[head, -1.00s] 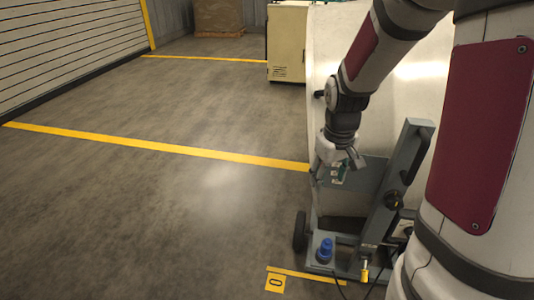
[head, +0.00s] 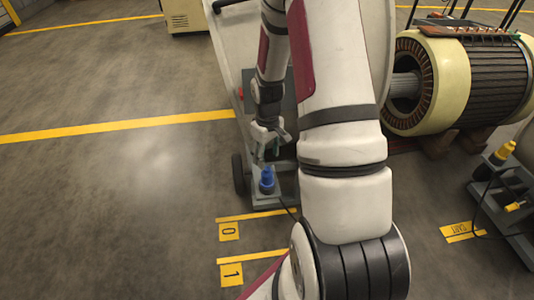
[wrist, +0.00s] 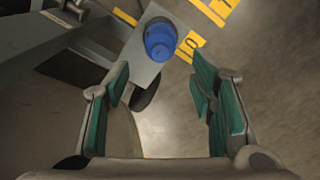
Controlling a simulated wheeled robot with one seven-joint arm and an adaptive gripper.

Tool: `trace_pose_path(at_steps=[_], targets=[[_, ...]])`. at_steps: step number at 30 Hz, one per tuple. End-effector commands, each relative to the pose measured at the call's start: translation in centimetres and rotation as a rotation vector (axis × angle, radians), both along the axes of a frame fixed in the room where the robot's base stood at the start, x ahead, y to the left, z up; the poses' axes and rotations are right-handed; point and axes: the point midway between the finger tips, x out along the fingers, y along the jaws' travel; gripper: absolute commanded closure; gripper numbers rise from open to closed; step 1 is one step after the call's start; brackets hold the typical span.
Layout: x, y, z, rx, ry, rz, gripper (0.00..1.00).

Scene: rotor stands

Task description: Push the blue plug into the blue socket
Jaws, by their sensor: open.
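A blue stepped, round piece (head: 266,180) stands upright on the grey foot plate of the stand in the head view. It also shows from above in the wrist view (wrist: 160,40), beyond my fingertips. I cannot tell whether it is the plug, the socket, or both joined. No second blue piece shows clearly. My gripper (head: 267,143) points down above the blue piece in the head view. In the wrist view my gripper (wrist: 160,80) is open with green finger pads spread apart and nothing between them.
The grey foot plate (wrist: 136,50) has a dark wheel beside it. A big rotor (head: 460,80) stands at the right, with another stand bearing a yellow piece (head: 503,152) nearer. Yellow floor marks (head: 229,232) lie in front. The floor at left is clear.

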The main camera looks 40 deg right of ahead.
Motion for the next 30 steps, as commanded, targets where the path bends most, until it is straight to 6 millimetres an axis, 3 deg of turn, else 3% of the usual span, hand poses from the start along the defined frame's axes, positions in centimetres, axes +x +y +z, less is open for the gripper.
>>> trace_pose_path(at_steps=[6,15,26,27,30], targets=[[-0.1,0.0,-3.4,0.001,0.002,0.000,0.50],[0.0,0.0,-6.9,0.000,0.001,0.001,0.50],[0.0,0.0,-7.3,0.000,0.001,0.000,0.50],[0.0,0.0,-7.3,0.000,0.001,0.000,0.52],[0.0,0.0,-7.3,0.000,0.001,0.000,0.74]])
